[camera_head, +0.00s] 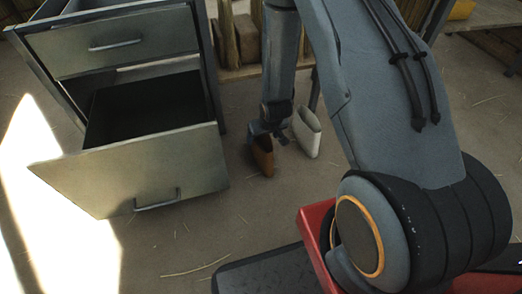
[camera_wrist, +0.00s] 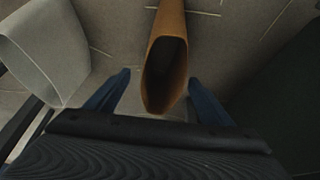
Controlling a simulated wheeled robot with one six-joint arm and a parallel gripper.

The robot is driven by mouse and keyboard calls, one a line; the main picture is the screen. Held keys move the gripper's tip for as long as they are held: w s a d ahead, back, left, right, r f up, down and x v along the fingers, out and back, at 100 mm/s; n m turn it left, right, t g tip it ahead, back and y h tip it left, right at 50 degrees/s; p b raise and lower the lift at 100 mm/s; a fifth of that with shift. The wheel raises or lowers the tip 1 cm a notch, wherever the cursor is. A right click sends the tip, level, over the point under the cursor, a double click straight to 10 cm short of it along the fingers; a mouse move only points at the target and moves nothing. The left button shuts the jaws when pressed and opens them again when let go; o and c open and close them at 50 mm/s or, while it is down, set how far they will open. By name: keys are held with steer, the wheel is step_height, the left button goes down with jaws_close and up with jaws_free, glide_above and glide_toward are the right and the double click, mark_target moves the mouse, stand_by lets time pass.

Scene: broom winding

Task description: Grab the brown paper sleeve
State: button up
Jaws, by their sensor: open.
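My gripper (camera_wrist: 157,88) is open there, with one blue-grey finger on each side of the sleeve's near end. The right finger is close to the sleeve and the left finger has a wider gap. I cannot tell whether either finger touches it.
A metal cabinet with an open lower drawer (camera_head: 140,170) stands to the left. Bare floor with straw lies in front.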

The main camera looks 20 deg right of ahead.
steer(key=shift+b+x, duration=2.3)
steer(key=shift+x, duration=1.15)
steer(key=shift+w+a, duration=0.1)
steer(key=shift+a, duration=0.05)
steer(key=shift+r, duration=0.1)
steer(key=shift+c, duration=0.4)
steer(key=c, duration=1)
